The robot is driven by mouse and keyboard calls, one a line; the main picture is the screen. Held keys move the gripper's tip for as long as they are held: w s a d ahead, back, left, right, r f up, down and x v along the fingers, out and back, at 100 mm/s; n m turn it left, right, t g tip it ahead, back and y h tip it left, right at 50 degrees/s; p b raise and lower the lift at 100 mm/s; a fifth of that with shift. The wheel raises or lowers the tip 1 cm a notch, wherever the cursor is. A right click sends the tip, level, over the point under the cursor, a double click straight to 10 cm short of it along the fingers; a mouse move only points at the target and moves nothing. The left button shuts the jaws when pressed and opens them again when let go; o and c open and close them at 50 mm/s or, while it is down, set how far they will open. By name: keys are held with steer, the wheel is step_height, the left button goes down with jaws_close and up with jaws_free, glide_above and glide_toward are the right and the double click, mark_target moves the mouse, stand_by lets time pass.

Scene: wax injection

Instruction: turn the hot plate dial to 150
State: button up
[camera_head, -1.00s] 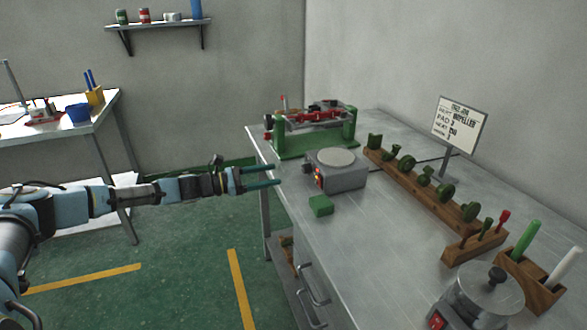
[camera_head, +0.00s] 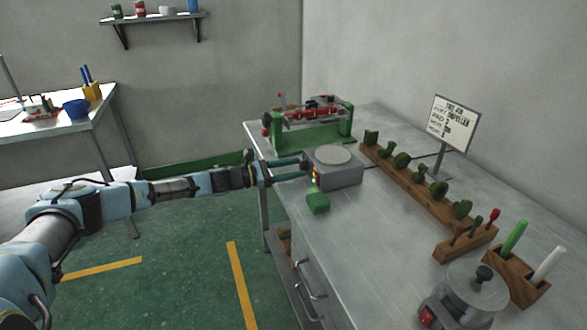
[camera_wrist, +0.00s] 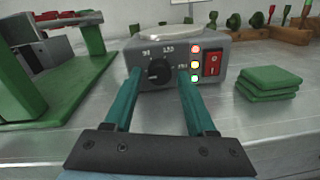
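The hot plate (camera_head: 338,172) is a grey box with a round pale top, standing near the left edge of the metal bench. Its black dial (camera_wrist: 158,72) shows in the wrist view, with printed marks around it, a red switch (camera_wrist: 212,63) and several small lights to its right. My gripper (camera_head: 303,168) reaches in from the left at the hot plate's front. In the wrist view its two green fingers (camera_wrist: 160,78) stand apart on either side of the dial. A gap shows between fingers and dial; whether either touches it I cannot tell.
A green pad stack (camera_head: 318,203) lies just in front of the hot plate. A green-framed fixture (camera_head: 300,135) stands behind it. A wooden rack (camera_head: 420,190) of green parts, a sign (camera_head: 453,125) and a round pot (camera_head: 470,290) stand to the right. The bench's front middle is clear.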

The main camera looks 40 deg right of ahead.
jaws_close()
steer(key=shift+f+b, duration=0.1)
steer(key=shift+b, duration=0.3)
